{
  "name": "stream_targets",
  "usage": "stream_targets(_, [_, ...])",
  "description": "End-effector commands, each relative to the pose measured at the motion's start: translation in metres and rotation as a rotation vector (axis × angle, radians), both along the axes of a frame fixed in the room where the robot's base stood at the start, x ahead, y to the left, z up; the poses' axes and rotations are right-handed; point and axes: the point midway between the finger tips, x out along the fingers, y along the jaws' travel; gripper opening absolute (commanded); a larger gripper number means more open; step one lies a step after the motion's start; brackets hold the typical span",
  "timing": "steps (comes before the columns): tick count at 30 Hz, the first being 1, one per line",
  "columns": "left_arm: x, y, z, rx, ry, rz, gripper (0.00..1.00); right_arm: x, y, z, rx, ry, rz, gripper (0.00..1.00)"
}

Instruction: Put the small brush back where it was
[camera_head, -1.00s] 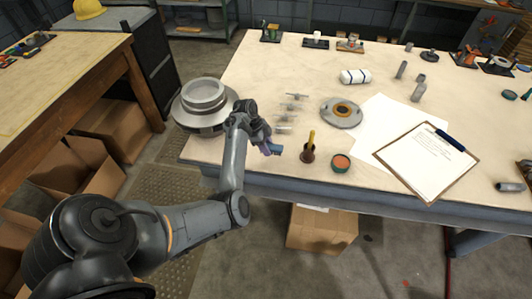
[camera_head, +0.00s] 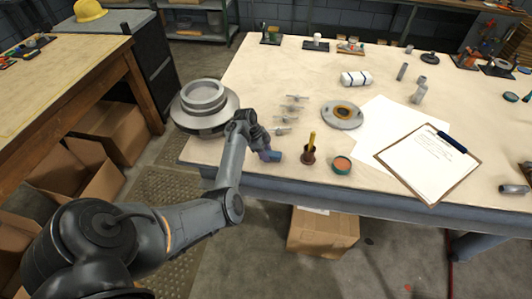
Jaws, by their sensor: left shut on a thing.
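What looks like the small brush, a yellow handle (camera_head: 312,140), stands upright in a brown holder (camera_head: 309,156) near the table's front edge. Its bristles are not visible. An open round tin (camera_head: 342,165) with orange-red contents and a green rim stands just right of it. My left gripper (camera_head: 266,152) is low over the table's front edge, left of the holder and apart from it. It is shut on a small blue thing (camera_head: 276,157), too small to identify surely. My right gripper is not in view.
A grey round casing (camera_head: 205,100) stands at the table's left corner. Several small metal parts (camera_head: 293,109) lie beside it. A flanged disc (camera_head: 342,114) lies behind the holder. Paper and a clipboard (camera_head: 429,162) lie to the right.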

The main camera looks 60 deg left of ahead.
Motion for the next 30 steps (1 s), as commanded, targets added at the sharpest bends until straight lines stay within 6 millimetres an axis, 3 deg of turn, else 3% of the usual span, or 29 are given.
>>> stream_targets(3, [0.0, 0.0, -0.004, 0.0, 0.0, 0.001, 0.03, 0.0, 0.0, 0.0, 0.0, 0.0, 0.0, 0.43])
stream_targets(4, [0.0, 0.0, -0.003, 0.0, 0.0, 0.001, 0.46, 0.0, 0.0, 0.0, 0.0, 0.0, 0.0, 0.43])
stream_targets(8, [0.0, 0.0, -0.003, 0.0, 0.0, 0.001, 0.66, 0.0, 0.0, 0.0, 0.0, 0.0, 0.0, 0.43])
stream_targets(20, [0.0, 0.0, 0.002, 0.001, -0.001, 0.0, 0.67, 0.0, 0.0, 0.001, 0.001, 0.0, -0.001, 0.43])
stream_targets(30, [-0.014, 0.014, 0.051, 0.002, -0.002, 0.002, 0.67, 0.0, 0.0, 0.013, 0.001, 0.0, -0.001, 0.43])
